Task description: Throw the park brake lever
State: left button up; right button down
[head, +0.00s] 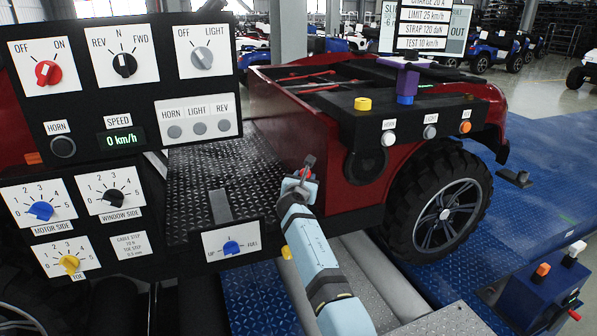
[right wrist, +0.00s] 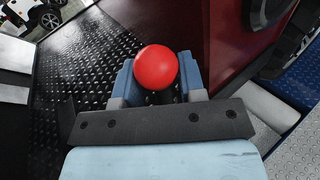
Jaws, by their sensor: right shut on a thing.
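A red ball knob (right wrist: 157,67), which looks like the end of the park brake lever, sits between the two blue fingers of my right gripper (right wrist: 157,88) in the right wrist view. The fingers are shut on it. The shaft below the knob is mostly hidden. In the head view my right gripper (head: 300,184) is beside the red body, over the edge of the black tread plate floor. Only a little red shows between its fingers there. My left gripper is not in view.
A dark control panel (head: 83,112) with switches and dials stands on the left. A small panel with a blue dial (head: 231,247) is left of my right arm. The red vehicle body (head: 290,125) and a large wheel (head: 445,213) are on the right.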

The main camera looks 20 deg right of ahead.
jog(key=d+m+y+p, duration=0.1)
jog(key=d+p, duration=0.1)
jog(key=p, duration=0.1)
jog(key=d+f+m+g+y+p, duration=0.1)
jog(key=d+p, duration=0.2)
jog(key=p, duration=0.1)
jog(key=shift+d+f+m, duration=0.2)
jog(key=shift+d+m, duration=0.1)
jog(key=shift+m, duration=0.1)
jog(key=shift+w+d+f, duration=0.1)
jog(key=shift+f, duration=0.2)
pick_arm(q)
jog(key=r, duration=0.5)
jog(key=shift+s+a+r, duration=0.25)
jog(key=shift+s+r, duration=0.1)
pick_arm(e)
jog(key=c, duration=0.8)
grip_release()
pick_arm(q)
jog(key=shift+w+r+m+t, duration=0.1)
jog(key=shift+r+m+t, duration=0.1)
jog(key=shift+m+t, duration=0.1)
pick_arm(e)
jog(key=shift+o, duration=0.5)
